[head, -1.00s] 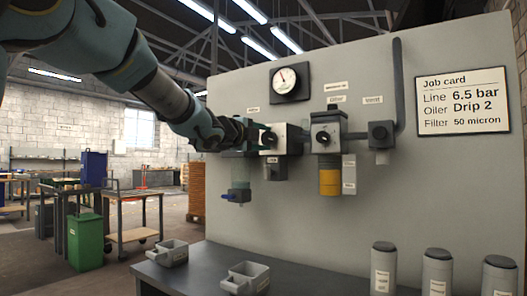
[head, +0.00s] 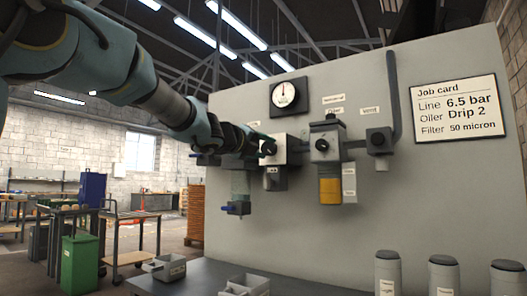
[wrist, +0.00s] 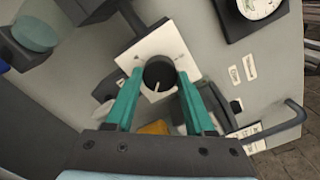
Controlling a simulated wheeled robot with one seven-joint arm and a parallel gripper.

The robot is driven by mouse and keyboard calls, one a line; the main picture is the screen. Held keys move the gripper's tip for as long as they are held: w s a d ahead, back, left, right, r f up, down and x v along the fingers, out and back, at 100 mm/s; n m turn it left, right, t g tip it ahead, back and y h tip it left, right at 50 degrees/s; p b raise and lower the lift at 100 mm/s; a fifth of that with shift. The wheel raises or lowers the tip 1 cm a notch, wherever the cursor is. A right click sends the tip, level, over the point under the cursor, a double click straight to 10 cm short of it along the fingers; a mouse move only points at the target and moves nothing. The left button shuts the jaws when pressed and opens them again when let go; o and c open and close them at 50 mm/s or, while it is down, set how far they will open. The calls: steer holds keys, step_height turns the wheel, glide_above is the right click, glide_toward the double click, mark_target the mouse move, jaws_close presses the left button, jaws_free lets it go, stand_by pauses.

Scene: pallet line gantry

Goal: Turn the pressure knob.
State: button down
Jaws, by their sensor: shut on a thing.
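The pressure knob (wrist: 158,73) is a black round knob with a pale pointer line, on a white square plate (wrist: 172,45) in the wrist view. My gripper (wrist: 159,78) has its two teal fingers on either side of the knob, shut on it. In the head view my gripper (head: 262,147) reaches the regulator block (head: 281,149) from the left and partly hides the knob. The round pressure gauge (head: 288,93) above has its needle pointing about straight up. The job card (head: 458,107) reads Line 6.5 bar.
To the right are the oiler (head: 325,146) with a yellow bowl and a smaller valve block (head: 379,140) with a pipe. The filter bowl (head: 239,188) hangs below my wrist. Grey bins (head: 165,268) and capped canisters (head: 442,275) stand on the bench below.

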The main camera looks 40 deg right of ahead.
stand_by(0.4)
steer(key=shift+c, duration=1.3)
jaws_free()
steer(key=v, duration=1)
steer(key=shift+a+b, duration=0.35)
steer(key=shift+b, duration=0.1)
